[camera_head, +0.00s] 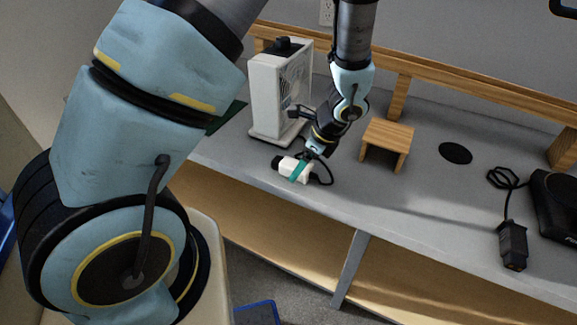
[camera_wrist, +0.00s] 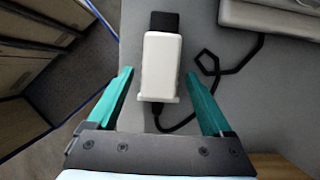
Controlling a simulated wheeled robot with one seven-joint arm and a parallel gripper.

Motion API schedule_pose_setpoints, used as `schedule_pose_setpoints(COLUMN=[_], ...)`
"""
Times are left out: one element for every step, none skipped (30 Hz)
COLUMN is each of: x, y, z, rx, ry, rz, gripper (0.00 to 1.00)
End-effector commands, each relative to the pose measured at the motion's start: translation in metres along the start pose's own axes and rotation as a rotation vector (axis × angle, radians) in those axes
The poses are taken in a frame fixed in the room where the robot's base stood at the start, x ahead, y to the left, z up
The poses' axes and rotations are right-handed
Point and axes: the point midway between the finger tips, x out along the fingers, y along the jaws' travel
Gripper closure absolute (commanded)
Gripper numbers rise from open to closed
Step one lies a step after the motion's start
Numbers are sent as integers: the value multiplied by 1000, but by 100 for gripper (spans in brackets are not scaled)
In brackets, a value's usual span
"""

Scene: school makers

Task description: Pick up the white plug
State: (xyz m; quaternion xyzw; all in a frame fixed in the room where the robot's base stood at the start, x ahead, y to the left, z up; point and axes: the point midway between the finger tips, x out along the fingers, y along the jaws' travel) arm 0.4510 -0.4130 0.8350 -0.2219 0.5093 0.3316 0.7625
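The white plug (camera_wrist: 160,68) is a white block with a black end and a black cord. It lies on the grey tabletop near the front edge. It also shows in the head view (camera_head: 291,168), partly covered by a green finger. My gripper (camera_wrist: 160,92) is open, with one green finger on each side of the plug. Gaps show between the fingers and the plug in the wrist view. In the head view my gripper (camera_head: 304,169) is low over the plug. Whether the fingers touch the table cannot be told.
A white fan (camera_head: 279,95) stands just behind the plug. A small wooden stand (camera_head: 388,135) is to the right. A black plug with cord (camera_head: 513,245) and a black device (camera_head: 558,205) lie farther right. The table's front edge is close to the plug.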

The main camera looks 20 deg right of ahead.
Motion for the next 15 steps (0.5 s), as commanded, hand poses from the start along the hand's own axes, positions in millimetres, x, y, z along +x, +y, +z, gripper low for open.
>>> schedule_pose_setpoints(x=[0,0,0,0,0,0,0,0,0,0,0,0,0,0,0], y=[0,0,0,0,0,0,0,0,0,0,0,0,0,0,0], z=[0,0,0,0,0,0,0,0,0,0,0,0,0,0,0], rx=[0,0,0,0,0,0,0,0,0,0,0,0,0,0,0], ry=[0,0,0,0,0,0,0,0,0,0,0,0,0,0,0], rz=[0,0,0,0,0,0,0,0,0,0,0,0,0,0,0], gripper=[22,26,30,34,37,42,45,48,53,56,60,64,67,71,75])
